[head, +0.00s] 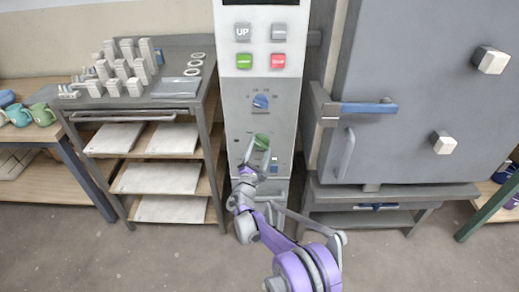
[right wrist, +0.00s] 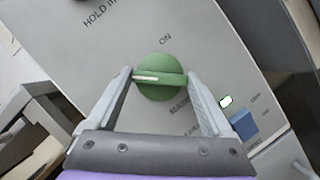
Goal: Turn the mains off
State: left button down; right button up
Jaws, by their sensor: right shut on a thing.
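The mains switch is a green round knob (right wrist: 160,90) with a raised bar and a white pointer line. In the right wrist view the line lies on the bar's left half, pointing left, and the word ON is printed above the knob. The knob also shows low on the grey control panel in the head view (head: 262,138). My right gripper (right wrist: 159,77) is shut on the knob, one finger at each end of its bar. In the head view the right gripper (head: 256,153) reaches up to the knob from below and partly covers it. My left gripper is out of view.
A blue dial (head: 261,101) and UP, green and red buttons (head: 278,61) sit higher on the panel. A blue switch (right wrist: 243,124) and a small lit lamp (right wrist: 225,101) are near the right finger. A shelf rack (head: 213,110) stands left, a grey kiln-like cabinet (head: 420,100) right.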

jog(key=o, duration=1.1)
jog(key=shift+o, duration=0.2)
jog(key=v, duration=1.1)
jog(key=shift+p, duration=0.3)
jog(key=shift+w, duration=0.1)
